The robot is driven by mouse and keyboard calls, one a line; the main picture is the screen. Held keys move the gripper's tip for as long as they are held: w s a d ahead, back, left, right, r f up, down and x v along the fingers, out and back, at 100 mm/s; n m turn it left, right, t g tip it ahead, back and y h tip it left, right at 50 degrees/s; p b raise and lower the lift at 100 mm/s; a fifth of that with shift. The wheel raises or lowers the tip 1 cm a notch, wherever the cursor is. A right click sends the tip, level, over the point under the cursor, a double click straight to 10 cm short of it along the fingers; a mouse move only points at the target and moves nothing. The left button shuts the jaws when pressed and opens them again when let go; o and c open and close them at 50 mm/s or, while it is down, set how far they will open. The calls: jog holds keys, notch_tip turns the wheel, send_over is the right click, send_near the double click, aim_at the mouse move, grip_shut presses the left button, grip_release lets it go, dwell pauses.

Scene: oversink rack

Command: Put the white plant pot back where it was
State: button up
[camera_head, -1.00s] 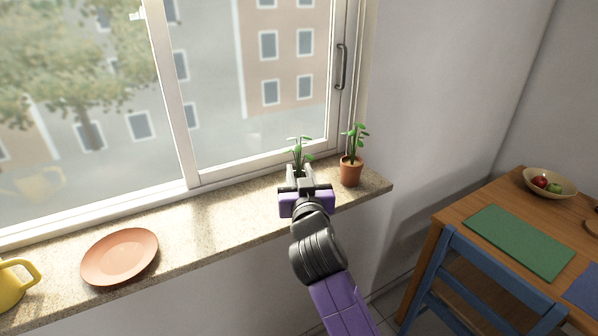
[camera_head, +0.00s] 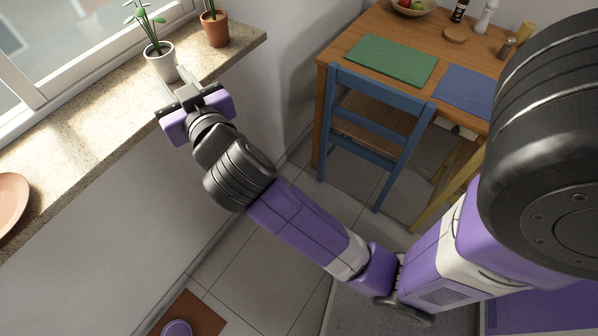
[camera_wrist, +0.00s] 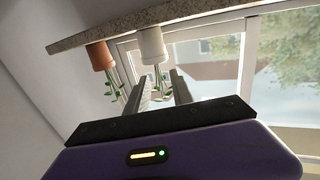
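The white plant pot (camera_head: 162,64), holding a green plant, stands upright on the stone window sill (camera_head: 95,120). My gripper (camera_head: 177,82) is on the room side of the pot, near the sill's front edge. In the wrist view, which is upside down, the white pot (camera_wrist: 152,45) shows just beyond my gripper's fingertips (camera_wrist: 159,80). The fingers are spread with nothing visible held between them. The pot looks clear of them, though the gap is small and hard to judge.
A terracotta pot (camera_head: 215,30) with a plant stands right of the white pot, near the sill's end. An orange plate (camera_head: 10,198) lies on the sill at left. A wooden table (camera_head: 395,28) and blue chair (camera_head: 375,125) stand at right.

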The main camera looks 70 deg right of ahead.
jog(key=s+a+f+n+t+y, duration=0.1)
jog(key=s+a+f+n+y, duration=0.55)
jog(key=s+a+f, duration=0.7)
jog(key=s+a+y, duration=0.3)
jog(key=s+y, duration=0.1)
jog(key=s, duration=1.3)
jog(key=shift+f+n+g, duration=0.2)
jog(key=shift+n+g, duration=0.1)
jog(key=shift+n, duration=0.05)
